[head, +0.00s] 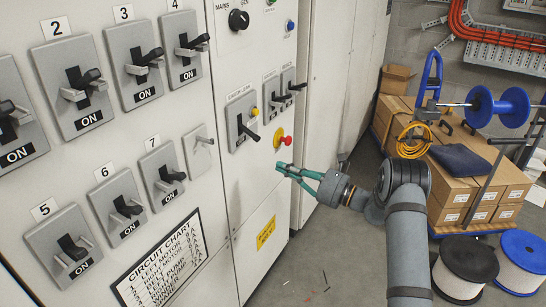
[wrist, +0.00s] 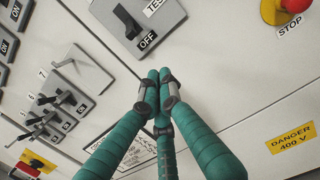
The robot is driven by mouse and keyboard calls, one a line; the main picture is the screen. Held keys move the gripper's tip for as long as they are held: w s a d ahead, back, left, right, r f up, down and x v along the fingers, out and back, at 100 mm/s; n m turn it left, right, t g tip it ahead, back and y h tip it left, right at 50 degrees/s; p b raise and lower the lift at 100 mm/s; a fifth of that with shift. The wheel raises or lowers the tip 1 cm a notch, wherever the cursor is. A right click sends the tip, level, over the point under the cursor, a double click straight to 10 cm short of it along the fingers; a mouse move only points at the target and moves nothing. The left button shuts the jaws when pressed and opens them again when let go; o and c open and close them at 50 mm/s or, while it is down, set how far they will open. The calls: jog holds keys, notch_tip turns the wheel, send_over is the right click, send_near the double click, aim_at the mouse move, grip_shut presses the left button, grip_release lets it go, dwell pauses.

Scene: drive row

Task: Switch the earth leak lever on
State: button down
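The earth leak lever (head: 249,132) is a black handle on a grey plate, below a small label, on the pale cabinet door in the head view. In the wrist view the lever (wrist: 128,21) is at the top, on a plate marked OFF, with a TEST label beside it. My gripper (head: 283,168) is below and right of the lever in the head view. In the wrist view its teal fingers (wrist: 159,76) meet at the tips with nothing visible between them, apart from the lever plate.
A red stop button on yellow (head: 284,141) is close above my gripper. Two black switches (head: 288,92) are above that. Numbered breaker levers (head: 85,87) fill the panel to the left. Boxes (head: 455,165) and cable spools (head: 465,270) stand right of my arm.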

aim_at(249, 132)
jog(key=w+a+r+p, duration=0.3)
jog(key=a+r, duration=0.1)
jog(key=a, duration=0.3)
jog(key=shift+w+r, duration=0.3)
jog(key=shift+d+r, duration=0.1)
jog(key=shift+d, duration=0.1)
